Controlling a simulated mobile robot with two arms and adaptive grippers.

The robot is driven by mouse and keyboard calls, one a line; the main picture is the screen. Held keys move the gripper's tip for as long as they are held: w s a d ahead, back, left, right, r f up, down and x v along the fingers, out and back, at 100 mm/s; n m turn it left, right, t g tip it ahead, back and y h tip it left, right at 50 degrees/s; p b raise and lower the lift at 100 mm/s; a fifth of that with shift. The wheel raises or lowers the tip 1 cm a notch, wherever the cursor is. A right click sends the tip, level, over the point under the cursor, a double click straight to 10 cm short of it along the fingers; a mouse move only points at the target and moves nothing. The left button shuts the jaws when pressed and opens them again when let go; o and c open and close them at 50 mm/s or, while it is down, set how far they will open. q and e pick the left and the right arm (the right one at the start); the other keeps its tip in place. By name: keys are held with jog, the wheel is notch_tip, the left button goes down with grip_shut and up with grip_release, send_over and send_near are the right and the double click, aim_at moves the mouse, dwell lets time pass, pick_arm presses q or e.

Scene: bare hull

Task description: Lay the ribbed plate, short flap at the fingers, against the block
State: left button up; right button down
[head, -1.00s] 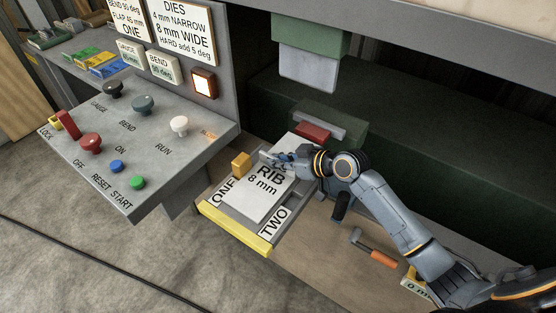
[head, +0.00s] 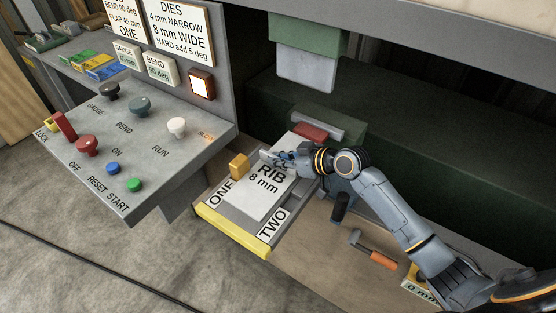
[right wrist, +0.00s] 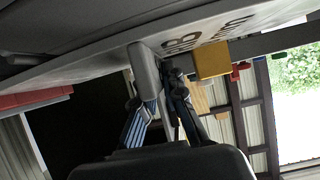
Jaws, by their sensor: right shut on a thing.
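The pale plate marked RIB 8 mm (head: 262,196) lies flat over the tray (head: 232,228) between the labels ONE and TWO. A yellow block (head: 239,166) stands at the plate's left edge, by ONE; I cannot tell whether they touch. My right gripper (head: 277,157) is at the plate's far left corner, just right of that block. The right wrist view shows its fingers (right wrist: 163,100) shut on a grey upright part at the plate's edge, and the yellow block (right wrist: 212,58) close beside it. My left gripper is not in view.
A red block (head: 311,132) sits behind the plate, under the raised press tool (head: 306,72). The control panel (head: 130,150) stands to the left. An orange-handled tool (head: 376,254) lies on the bench at right. The tray has a yellow front edge (head: 232,232).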

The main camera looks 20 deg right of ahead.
jog(key=shift+w+d+r, duration=0.1)
jog(key=shift+w+r, duration=0.05)
jog(key=shift+r, duration=0.1)
jog(key=c, duration=1.6)
grip_release()
jog(key=shift+o, duration=2.4)
jog(key=shift+f, duration=0.35)
jog(key=shift+o, duration=1.3)
jog(key=shift+r, duration=0.1)
jog(key=shift+r, duration=0.1)
jog(key=shift+r+p, duration=2.05)
jog(key=shift+r, duration=0.45)
